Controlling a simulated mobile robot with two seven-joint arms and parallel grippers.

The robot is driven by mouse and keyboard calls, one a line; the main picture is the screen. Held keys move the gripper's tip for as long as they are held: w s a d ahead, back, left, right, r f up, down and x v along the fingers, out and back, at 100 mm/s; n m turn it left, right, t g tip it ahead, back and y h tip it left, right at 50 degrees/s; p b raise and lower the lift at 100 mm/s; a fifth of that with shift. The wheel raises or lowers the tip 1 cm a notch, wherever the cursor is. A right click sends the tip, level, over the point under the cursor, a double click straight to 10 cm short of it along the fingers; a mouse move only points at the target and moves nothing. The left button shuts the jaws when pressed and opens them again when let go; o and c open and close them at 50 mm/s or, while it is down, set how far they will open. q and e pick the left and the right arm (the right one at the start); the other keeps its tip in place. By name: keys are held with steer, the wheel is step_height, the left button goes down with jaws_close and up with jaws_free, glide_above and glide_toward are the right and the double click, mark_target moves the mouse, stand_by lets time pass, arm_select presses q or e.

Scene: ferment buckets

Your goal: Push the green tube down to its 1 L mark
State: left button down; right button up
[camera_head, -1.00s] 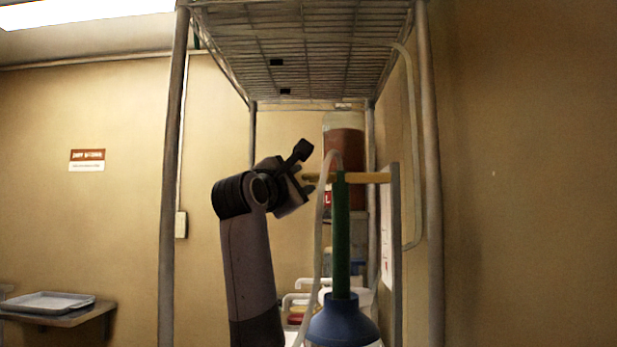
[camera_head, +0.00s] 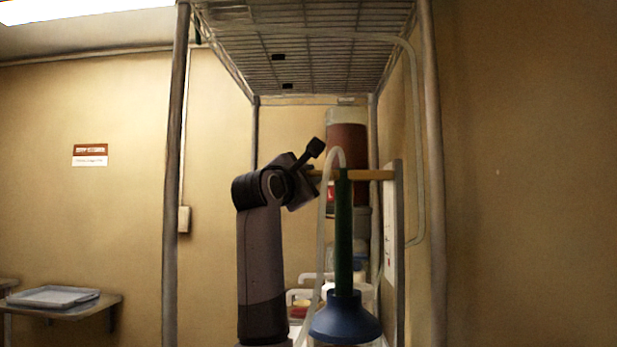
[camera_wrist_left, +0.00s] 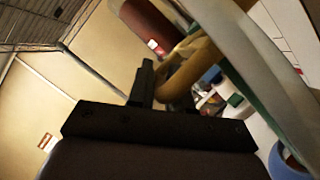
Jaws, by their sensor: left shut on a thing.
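The green tube (camera_head: 343,225) stands upright in the head view. Its lower end enters a blue flared collar (camera_head: 345,322). A yellow bar (camera_head: 372,175) crosses level near the tube's top, and a clear hose (camera_head: 323,225) loops over the top and down its left side. My left gripper (camera_head: 316,178) is at the bar's left end. In the left wrist view my left gripper (camera_wrist_left: 178,95) is shut on the yellow bar (camera_wrist_left: 188,62), with the hose (camera_wrist_left: 255,65) and green tube (camera_wrist_left: 238,78) just beyond. I cannot read any 1 L mark. My right gripper is not in view.
A white panel (camera_head: 390,235) stands close right of the tube. A jar of reddish liquid (camera_head: 347,145) is behind it. Wire rack posts (camera_head: 172,200) and a wire shelf (camera_head: 310,45) frame the space. A tray (camera_head: 52,297) sits on a side table at the far left.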

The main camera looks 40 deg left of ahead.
arm_select(q)
step_height(320, 180, down, 14)
steer(key=b, duration=0.8)
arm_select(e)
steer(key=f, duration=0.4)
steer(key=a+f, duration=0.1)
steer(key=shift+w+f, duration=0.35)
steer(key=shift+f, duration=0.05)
arm_select(q)
steer(key=shift+r, duration=0.1)
steer(key=c, duration=1.1)
jaws_free()
steer(key=shift+s, duration=0.1)
steer(key=shift+b+v, duration=0.35)
steer(key=shift+v, duration=3.15)
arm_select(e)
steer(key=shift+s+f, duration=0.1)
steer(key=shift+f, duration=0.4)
